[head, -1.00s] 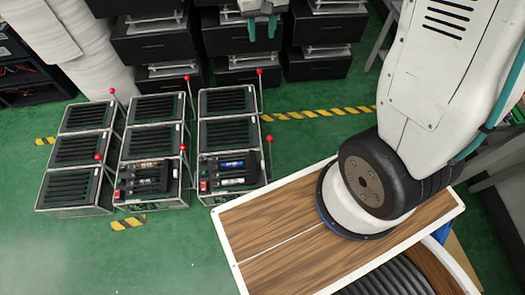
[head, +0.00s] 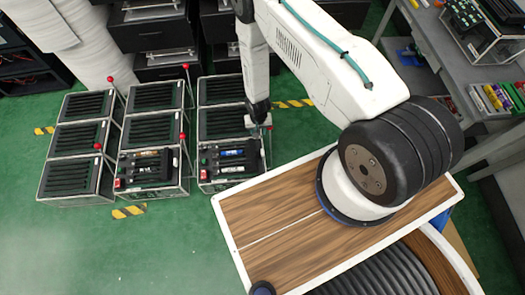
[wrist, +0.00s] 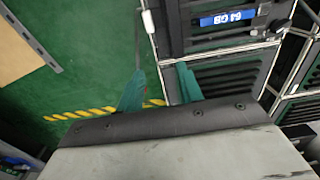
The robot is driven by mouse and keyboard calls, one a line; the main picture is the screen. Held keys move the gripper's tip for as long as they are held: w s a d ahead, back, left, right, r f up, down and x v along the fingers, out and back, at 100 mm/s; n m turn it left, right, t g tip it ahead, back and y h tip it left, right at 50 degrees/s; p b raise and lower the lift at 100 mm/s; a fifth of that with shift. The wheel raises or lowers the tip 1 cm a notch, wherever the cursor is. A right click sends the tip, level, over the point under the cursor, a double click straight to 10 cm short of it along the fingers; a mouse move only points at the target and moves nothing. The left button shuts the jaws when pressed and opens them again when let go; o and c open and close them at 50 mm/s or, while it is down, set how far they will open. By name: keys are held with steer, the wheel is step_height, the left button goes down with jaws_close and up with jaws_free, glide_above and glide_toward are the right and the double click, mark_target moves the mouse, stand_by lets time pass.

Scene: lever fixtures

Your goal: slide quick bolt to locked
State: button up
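The front-right fixture (head: 232,165) is a black box in a metal frame with a blue-labelled module. In the wrist view its blue label (wrist: 228,18) reads "64 GB". No part can be surely picked out as the quick bolt. A thin grey lever rod (wrist: 138,45) stands off the fixture's side edge in the wrist view. My gripper (wrist: 160,82) is open, with its teal fingers apart, beside that edge and at the rod's end. A trace of red shows between the fingers. In the head view my gripper (head: 262,118) covers this area, so contact cannot be told.
More slatted black fixtures (head: 152,128) stand in rows to the left, some with red-knobbed levers (head: 110,79). Black drawer units (head: 155,35) stand behind. A wood-topped surface (head: 265,215) is in front, and a grey workbench (head: 440,90) is at right. Green floor is clear at lower left.

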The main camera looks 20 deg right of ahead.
glide_above(263, 152)
step_height(263, 152, down, 6)
steer(key=shift+a+r, duration=0.1)
steer(key=shift+a, duration=0.05)
step_height(263, 152, down, 8)
steer(key=shift+r, duration=0.1)
steer(key=shift+c, duration=0.3)
jaws_close()
